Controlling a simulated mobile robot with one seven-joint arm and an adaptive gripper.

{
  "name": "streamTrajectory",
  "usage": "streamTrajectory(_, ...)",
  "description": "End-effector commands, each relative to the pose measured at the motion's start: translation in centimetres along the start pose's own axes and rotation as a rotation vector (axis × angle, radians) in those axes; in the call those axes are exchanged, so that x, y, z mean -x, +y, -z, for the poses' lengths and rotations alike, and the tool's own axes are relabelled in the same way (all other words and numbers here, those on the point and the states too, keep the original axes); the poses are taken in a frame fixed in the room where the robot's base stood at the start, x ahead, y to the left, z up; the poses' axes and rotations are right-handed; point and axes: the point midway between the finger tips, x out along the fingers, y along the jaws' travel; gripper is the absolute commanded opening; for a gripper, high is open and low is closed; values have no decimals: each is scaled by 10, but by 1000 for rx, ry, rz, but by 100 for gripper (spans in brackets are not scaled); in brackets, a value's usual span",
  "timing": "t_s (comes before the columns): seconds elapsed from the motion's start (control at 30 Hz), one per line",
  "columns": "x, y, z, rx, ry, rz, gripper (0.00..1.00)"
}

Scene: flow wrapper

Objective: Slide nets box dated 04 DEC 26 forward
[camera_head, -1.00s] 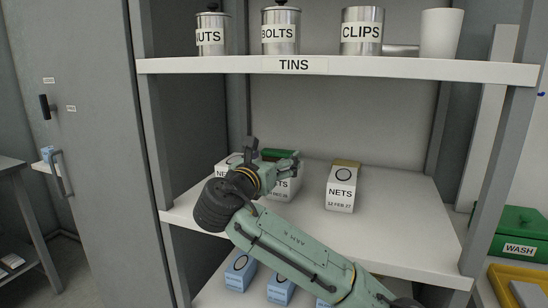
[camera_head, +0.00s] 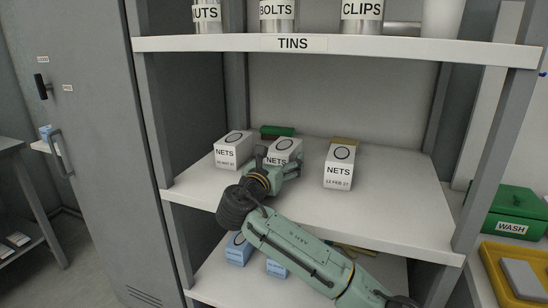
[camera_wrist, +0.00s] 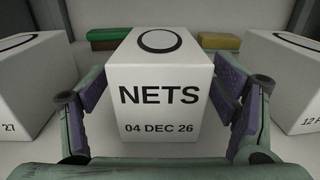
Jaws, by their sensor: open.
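The nets box dated 04 DEC 26 (camera_wrist: 160,85) is white with a black ring on top and stands upright in the middle of the wrist view. In the head view this middle nets box (camera_head: 284,149) is partly hidden behind my gripper (camera_head: 277,166). In the wrist view my gripper (camera_wrist: 160,110) is open, with one purple-padded finger on each side of the box's front. I cannot tell whether either pad touches the box.
Another nets box (camera_head: 233,151) stands to the left, and one dated 12 FEB 27 (camera_head: 341,165) to the right. A green item (camera_head: 277,131) lies behind. The TINS shelf (camera_head: 350,45) is above. The shelf surface (camera_head: 400,200) is clear at right.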

Motion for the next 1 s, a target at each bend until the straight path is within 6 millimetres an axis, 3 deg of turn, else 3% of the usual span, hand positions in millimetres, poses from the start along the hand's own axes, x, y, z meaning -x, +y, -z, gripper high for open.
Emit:
streamTrajectory(0.2, -21, 0, -1, 1, -1, 1, 80)
streamTrajectory(0.57, -25, 0, -1, 0, -1, -1, 80)
streamTrajectory(1.0, -24, 0, -1, 0, -1, 0, 51)
